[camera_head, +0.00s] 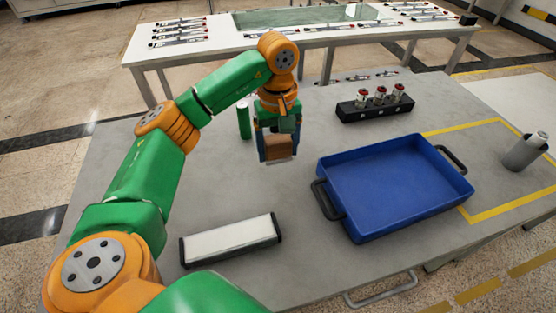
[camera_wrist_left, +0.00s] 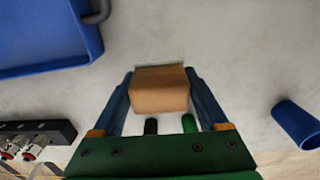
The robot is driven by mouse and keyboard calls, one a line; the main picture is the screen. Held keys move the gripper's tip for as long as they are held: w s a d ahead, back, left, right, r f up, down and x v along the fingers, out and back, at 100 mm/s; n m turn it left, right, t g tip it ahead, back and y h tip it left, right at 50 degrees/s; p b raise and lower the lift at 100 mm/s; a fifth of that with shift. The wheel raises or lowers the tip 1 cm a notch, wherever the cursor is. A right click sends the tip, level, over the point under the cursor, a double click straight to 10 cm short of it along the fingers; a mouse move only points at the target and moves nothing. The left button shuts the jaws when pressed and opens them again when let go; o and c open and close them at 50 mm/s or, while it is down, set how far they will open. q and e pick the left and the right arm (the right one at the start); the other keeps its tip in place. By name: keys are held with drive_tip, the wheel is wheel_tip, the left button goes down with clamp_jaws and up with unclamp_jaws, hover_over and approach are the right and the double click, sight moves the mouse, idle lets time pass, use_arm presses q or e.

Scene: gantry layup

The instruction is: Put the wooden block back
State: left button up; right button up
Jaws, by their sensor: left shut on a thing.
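The wooden block (camera_head: 277,146) is a brown box between the fingers of my left gripper (camera_head: 278,158) in the head view, over the grey table left of the blue tray. In the left wrist view the block (camera_wrist_left: 160,90) sits between the two blue fingers of my left gripper (camera_wrist_left: 161,95), which is shut on it. A pale edge shows at the block's far side. Whether the block touches the table is hard to tell. My right gripper is not in view.
An empty blue tray (camera_head: 345,221) with black handles is on the right. A black rack (camera_head: 374,105) with red-topped vials stands behind it. A white-topped block (camera_head: 232,240) lies in front.

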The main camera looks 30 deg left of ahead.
sight(277, 167)
use_arm(q)
drive_tip(key=f, duration=0.1)
drive_tip(key=w+a+f, duration=0.1)
drive_tip(key=f, duration=0.1)
drive_tip(key=f+p, duration=0.1)
drive_tip(key=f, duration=0.1)
drive_tip(key=shift+w+a, duration=0.2)
drive_tip(key=shift+w, duration=0.05)
drive_tip(key=shift+f, duration=0.25)
drive_tip(key=shift+w, duration=0.1)
drive_tip(key=shift+f, duration=0.1)
drive_tip(key=o, duration=1.5)
wheel_tip(277, 167, up, 12)
drive_tip(key=shift+r+p, duration=0.15)
drive_tip(key=shift+p, duration=0.4)
